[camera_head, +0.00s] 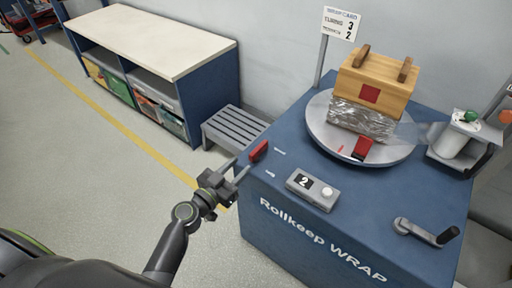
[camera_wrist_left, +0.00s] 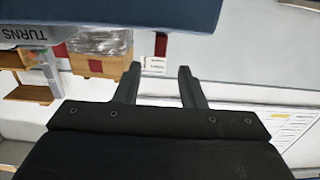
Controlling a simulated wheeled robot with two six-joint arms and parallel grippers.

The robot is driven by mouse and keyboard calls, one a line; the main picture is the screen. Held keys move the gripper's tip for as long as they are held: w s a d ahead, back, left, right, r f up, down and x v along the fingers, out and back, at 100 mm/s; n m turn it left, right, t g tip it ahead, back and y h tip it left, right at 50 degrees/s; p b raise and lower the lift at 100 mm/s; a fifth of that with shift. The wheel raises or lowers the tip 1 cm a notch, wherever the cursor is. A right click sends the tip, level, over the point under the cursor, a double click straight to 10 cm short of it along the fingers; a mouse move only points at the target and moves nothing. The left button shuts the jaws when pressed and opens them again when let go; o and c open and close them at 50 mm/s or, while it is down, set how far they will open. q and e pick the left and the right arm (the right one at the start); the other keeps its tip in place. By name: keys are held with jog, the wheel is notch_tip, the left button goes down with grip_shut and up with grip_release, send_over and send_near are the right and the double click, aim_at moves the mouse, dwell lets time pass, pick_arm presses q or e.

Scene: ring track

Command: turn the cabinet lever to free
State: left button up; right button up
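A red lever (camera_head: 259,151) sits at the near left edge of the blue cabinet (camera_head: 262,225), beside two small pale labels that I cannot read. My left gripper (camera_head: 238,172) is just left of and below the red lever, with its fingers pointing toward it. In the left wrist view, the two fingers (camera_wrist_left: 158,74) are apart with nothing held between them. A red bar (camera_wrist_left: 161,45), likely the lever, shows beyond the fingertips, and I see no contact. My right gripper is in neither view.
On the cabinet stand a round turntable (camera_head: 315,130) with a wrapped wooden crate (camera_head: 375,82), a grey counter box (camera_head: 312,190) showing 2, and a grey crank (camera_head: 425,232) with a black grip. A slatted step (camera_head: 235,127) and a white-topped bench (camera_head: 150,38) stand behind.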

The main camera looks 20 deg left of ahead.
aim_at(250, 156)
pick_arm(q)
jog(key=p+x, duration=0.1)
jog(key=x, duration=0.6)
jog(key=shift+w, duration=0.2)
jog(key=shift+x, duration=0.75)
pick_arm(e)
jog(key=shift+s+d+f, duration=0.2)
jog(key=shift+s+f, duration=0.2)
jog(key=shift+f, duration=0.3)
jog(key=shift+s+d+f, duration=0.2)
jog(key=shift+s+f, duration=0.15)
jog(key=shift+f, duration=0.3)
pick_arm(q)
grip_shut()
